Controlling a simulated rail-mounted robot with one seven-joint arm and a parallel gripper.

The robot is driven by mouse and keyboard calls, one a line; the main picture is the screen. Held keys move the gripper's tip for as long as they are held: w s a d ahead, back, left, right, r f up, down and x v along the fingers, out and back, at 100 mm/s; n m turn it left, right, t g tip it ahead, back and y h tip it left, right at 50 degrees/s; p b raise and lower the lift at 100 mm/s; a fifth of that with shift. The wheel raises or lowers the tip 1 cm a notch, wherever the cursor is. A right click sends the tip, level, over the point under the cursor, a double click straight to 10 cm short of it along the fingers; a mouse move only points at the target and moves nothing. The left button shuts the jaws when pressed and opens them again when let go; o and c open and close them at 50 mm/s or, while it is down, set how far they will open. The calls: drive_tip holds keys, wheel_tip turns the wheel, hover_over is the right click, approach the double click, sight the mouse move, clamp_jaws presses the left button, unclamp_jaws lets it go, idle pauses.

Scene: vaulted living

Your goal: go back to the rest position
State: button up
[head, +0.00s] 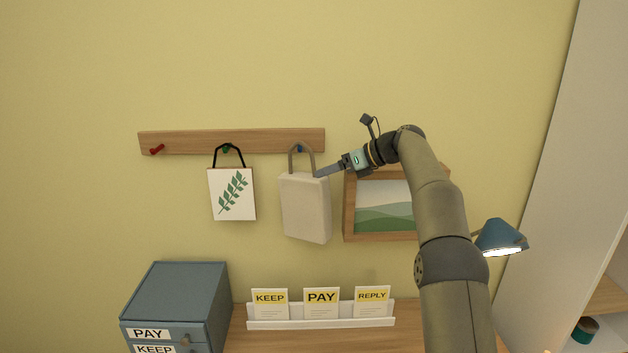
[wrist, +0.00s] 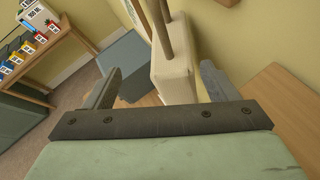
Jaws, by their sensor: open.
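My gripper (head: 322,172) is at the upper right corner of a beige bag (head: 305,208) in the head view. The bag hangs by its strap from the blue peg (head: 300,149) on a wooden peg rail (head: 232,135). In the wrist view my gripper (wrist: 160,85) is open, with its fingers apart. The bag (wrist: 172,72) shows beyond and between the fingers there, its strap rising at the top. I cannot tell whether a finger touches the bag.
A leaf-print bag (head: 232,194) hangs on the green peg; the red peg (head: 157,149) is bare. A framed picture (head: 384,210) is partly behind my arm. Below are a blue drawer box (head: 178,290), a card holder (head: 322,323) and a lit blue lamp (head: 499,235).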

drive_tip(key=v, duration=0.7)
drive_tip(key=s+d+f+n+g+h+b, duration=0.1)
drive_tip(key=s+f+n+h, duration=0.3)
drive_tip(key=s, duration=1.2)
drive_tip(key=s+d+f+n+g+h, duration=0.1)
drive_tip(key=s+d+f+n+h, duration=0.3)
drive_tip(key=s+f+n, duration=0.8)
drive_tip(key=s+d+f+n+g+h+b, duration=0.1)
drive_tip(key=s+d+f+n+h, duration=0.2)
drive_tip(key=s+f+n, duration=0.5)
drive_tip(key=s+f, duration=0.1)
drive_tip(key=s, duration=1.2)
drive_tip(key=shift+s+n+h+b, duration=0.25)
drive_tip(key=shift+n+h+b, duration=0.05)
drive_tip(key=shift+h, duration=0.1)
